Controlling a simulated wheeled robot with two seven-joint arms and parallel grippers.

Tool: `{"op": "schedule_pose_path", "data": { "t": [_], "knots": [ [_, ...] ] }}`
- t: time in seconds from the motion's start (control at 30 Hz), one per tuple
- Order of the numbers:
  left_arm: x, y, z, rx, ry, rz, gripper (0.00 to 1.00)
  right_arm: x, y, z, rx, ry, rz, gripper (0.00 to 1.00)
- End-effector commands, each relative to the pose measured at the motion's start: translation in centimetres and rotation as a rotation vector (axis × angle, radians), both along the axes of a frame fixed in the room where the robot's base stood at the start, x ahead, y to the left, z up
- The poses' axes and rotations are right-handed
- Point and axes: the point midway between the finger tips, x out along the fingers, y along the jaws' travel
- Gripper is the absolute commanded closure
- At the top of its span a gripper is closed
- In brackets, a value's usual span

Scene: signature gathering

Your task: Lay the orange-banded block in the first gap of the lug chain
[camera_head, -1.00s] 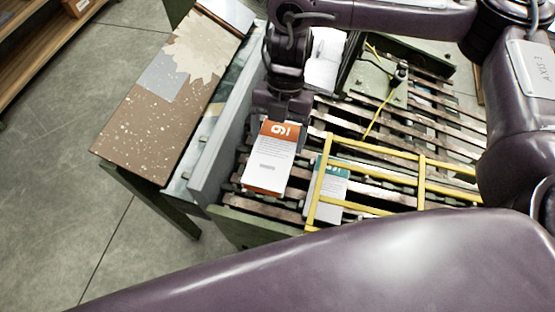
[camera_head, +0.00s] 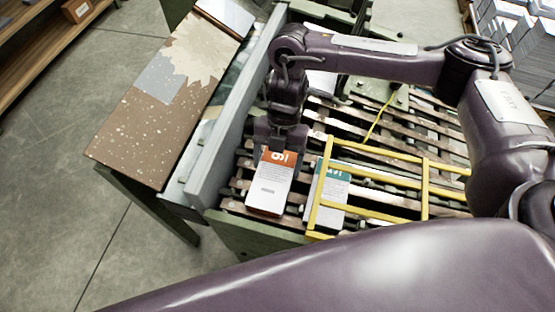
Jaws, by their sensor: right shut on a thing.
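The orange-banded block (camera_head: 268,192), white with an orange band at its far end, is in my right gripper (camera_head: 278,150). The gripper is shut on its banded end, pointing down. The block lies nearly flat over or on the slats at the left of the lug chain (camera_head: 390,148); I cannot tell whether it touches them. A teal-banded block (camera_head: 331,188) lies on the chain just to its right, partly behind the yellow frame. My left gripper is not in view.
A yellow bar frame (camera_head: 375,150) stands over the chain to the right of the held block. A grey rail (camera_head: 222,125) runs along the chain's left side, beside a speckled brown board (camera_head: 150,125). A green beam (camera_head: 250,235) edges the near side.

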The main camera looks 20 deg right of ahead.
Motion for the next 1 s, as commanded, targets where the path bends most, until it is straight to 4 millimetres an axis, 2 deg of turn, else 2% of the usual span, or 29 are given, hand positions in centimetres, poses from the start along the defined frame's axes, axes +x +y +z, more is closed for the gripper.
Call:
{"op": "schedule_pose_path", "data": {
  "t": [0.07,0.1,0.23,0.5,0.63,0.77,0.9,1.0],
  "knots": [
    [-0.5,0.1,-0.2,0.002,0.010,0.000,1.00,0.0,0.0,-0.3,0.001,0.001,0.000,0.53],
    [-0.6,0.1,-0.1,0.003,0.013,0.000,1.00,0.0,0.0,-0.2,0.000,0.000,0.000,0.18],
    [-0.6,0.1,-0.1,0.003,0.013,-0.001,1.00,0.0,0.0,-0.2,0.000,0.000,0.000,0.01],
    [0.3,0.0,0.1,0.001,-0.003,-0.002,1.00,0.0,0.0,-0.1,0.000,0.000,0.000,0.01],
    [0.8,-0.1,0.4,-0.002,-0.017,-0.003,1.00,0.3,-0.2,0.7,-0.001,-0.002,0.000,0.01],
    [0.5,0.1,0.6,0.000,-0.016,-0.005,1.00,1.0,-0.7,2.9,-0.001,-0.005,-0.001,0.01],
    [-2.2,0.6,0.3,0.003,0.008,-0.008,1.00,2.0,-1.3,5.8,-0.002,-0.006,-0.001,0.01],
    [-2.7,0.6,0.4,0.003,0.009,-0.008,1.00,2.7,-1.8,7.7,-0.003,-0.005,0.000,0.01]
  ]
}}
